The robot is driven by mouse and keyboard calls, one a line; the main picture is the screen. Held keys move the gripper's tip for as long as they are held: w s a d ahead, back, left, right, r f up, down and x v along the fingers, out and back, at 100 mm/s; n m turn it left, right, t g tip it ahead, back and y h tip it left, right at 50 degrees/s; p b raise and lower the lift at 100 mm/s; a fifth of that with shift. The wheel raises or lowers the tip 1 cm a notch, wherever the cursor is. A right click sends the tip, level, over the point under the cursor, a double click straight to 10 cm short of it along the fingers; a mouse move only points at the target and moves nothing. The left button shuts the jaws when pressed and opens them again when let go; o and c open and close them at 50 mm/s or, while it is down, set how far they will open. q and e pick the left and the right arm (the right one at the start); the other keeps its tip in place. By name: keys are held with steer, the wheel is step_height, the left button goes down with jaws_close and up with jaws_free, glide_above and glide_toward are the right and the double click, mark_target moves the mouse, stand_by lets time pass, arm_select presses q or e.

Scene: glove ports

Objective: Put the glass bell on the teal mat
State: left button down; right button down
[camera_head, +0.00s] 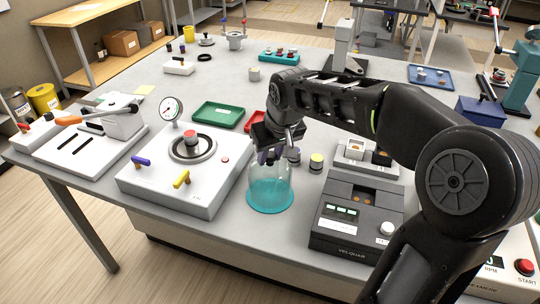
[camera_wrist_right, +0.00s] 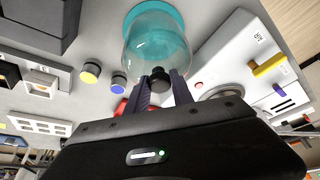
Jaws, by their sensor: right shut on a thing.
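The glass bell (camera_head: 270,183) is a clear upright dome with a dark knob on top. It is over the round teal mat (camera_head: 270,205), and I cannot tell whether its rim touches the mat or hangs just above. My right gripper (camera_head: 271,156) is above the bell, shut on its knob. The right wrist view shows the fingers (camera_wrist_right: 164,88) on both sides of the dark knob, with the bell (camera_wrist_right: 152,48) beyond them and the teal mat (camera_wrist_right: 168,14) past its rim. My left gripper is out of view.
A white panel (camera_head: 150,188) with yellow and purple handles stands left of the mat, and a dark VELQUAR instrument (camera_head: 350,235) stands to its right. A yellow-topped jar (camera_head: 316,162), a green tray (camera_head: 217,115) and a red tray (camera_head: 250,122) lie behind.

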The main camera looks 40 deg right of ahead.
steer(key=shift+f, duration=0.25)
steer(key=shift+f, duration=0.2)
steer(key=c, duration=1.1)
jaws_free()
steer(key=shift+r, duration=0.1)
steer(key=shift+r, duration=0.15)
steer(key=v, duration=1.1)
steer(key=shift+s+r+b, duration=0.2)
steer(key=shift+r+b, duration=0.15)
steer(key=shift+b, duration=0.05)
